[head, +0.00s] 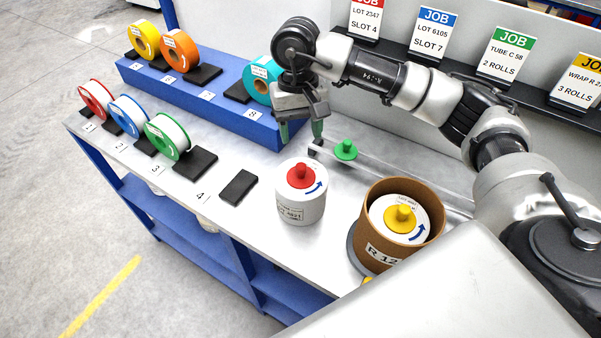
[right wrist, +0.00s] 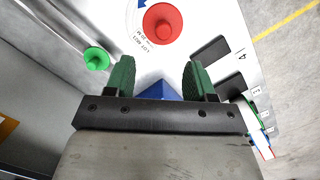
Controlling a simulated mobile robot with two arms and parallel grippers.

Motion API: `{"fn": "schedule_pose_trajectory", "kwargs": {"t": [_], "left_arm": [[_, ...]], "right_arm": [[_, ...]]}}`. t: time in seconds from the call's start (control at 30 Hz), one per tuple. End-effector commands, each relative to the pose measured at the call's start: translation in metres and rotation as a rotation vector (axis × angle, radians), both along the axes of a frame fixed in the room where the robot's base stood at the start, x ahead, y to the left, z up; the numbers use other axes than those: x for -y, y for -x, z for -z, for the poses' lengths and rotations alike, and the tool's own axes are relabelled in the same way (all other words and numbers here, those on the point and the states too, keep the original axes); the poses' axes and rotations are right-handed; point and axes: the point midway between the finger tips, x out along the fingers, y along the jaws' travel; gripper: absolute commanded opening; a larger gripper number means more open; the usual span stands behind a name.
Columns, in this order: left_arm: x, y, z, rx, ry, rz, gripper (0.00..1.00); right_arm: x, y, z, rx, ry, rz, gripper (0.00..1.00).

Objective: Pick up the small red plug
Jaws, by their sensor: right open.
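The small red plug (head: 301,175) sits on top of a white cylinder (head: 300,205) with a label and a blue arrow on its top. In the right wrist view the red plug (right wrist: 163,23) shows beyond the fingertips, between them and slightly left of centre. My right gripper (head: 301,132) is open and empty, with green fingers, above and behind the white cylinder, apart from the plug. Its fingers also show apart in the right wrist view (right wrist: 162,78). My left gripper is not in view.
A green plug (head: 346,150) stands by a rail behind the cylinder. A brown drum (head: 371,238) with a yellow plug (head: 403,217) stands at right. Several coloured tape rolls stand at left, some on a blue riser (head: 215,105). A black pad (head: 238,187) lies left of the cylinder.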

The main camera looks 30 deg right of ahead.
Motion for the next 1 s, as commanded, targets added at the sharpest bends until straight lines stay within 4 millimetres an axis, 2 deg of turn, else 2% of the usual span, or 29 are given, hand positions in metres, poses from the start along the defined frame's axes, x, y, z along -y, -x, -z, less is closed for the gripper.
{"fn": "schedule_pose_trajectory", "kwargs": {"t": [0.03,0.2,0.33,0.53,0.7,0.97,1.0], "left_arm": [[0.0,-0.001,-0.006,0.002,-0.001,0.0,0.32],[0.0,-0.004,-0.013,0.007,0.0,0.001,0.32],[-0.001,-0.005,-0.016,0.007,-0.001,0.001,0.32],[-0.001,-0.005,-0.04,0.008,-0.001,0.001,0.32],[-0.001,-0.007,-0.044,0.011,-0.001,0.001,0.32],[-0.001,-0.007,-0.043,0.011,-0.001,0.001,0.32],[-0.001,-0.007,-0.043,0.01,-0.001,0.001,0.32]], "right_arm": [[0.0,0.003,0.006,-0.003,0.001,0.0,0.54],[-0.002,0.006,0.029,-0.002,-0.001,-0.002,0.54],[-0.002,0.007,0.037,-0.001,-0.001,-0.002,0.54],[-0.007,0.015,0.06,-0.006,-0.001,-0.002,0.54],[-0.008,0.016,0.082,-0.002,-0.001,-0.002,0.54],[-0.008,0.016,0.087,0.0,-0.001,-0.002,0.54],[-0.008,0.016,0.087,0.0,-0.001,-0.002,0.5]]}}
